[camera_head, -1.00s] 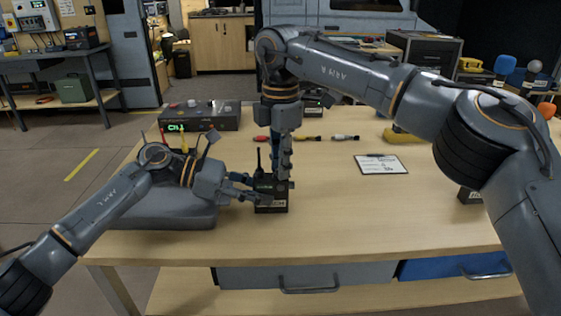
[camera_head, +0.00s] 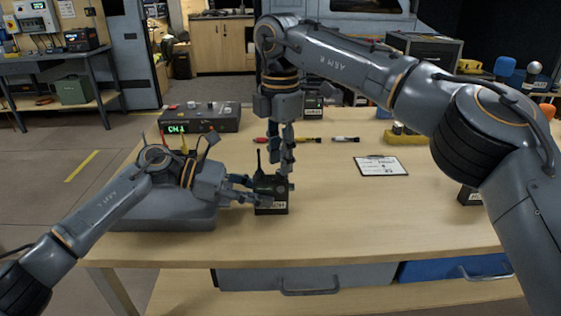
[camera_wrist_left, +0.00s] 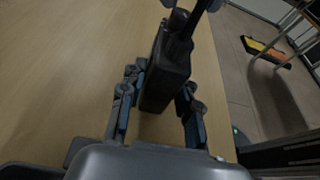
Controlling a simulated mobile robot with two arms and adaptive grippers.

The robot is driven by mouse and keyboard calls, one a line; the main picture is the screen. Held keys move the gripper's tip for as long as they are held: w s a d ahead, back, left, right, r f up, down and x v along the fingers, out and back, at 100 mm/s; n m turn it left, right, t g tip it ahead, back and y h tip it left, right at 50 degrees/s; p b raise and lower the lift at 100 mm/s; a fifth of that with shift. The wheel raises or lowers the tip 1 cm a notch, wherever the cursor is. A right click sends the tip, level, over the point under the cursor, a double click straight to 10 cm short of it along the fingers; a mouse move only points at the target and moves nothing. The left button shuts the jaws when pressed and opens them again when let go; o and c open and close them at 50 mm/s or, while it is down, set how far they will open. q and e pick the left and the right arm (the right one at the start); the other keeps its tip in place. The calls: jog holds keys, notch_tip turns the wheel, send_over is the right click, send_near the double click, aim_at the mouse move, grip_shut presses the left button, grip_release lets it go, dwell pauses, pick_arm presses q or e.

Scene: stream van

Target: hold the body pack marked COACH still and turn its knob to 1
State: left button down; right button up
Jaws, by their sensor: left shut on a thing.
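A black body pack (camera_head: 272,207) with a short antenna and a pale front label stands upright on the table. The label is too small to read. My left gripper (camera_head: 254,193) is shut on the pack from the left. In the left wrist view the pack (camera_wrist_left: 168,75) sits between my left gripper's fingers (camera_wrist_left: 162,88). My right gripper (camera_head: 286,168) points straight down just above the pack's top right side. Its fingers overlap in view, so their opening and any contact are unclear. The knob and its setting cannot be made out.
A black unit with a green display (camera_head: 200,117) stands behind at left. Markers (camera_head: 305,140) and a clipboard (camera_head: 381,165) lie behind and right. Another dark pack (camera_head: 470,196) is partly hidden by my right arm. The table front centre is free.

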jog(key=shift+r, duration=2)
pick_arm(q)
jog(key=c, duration=0.9)
grip_release()
jog(key=shift+o, duration=0.2)
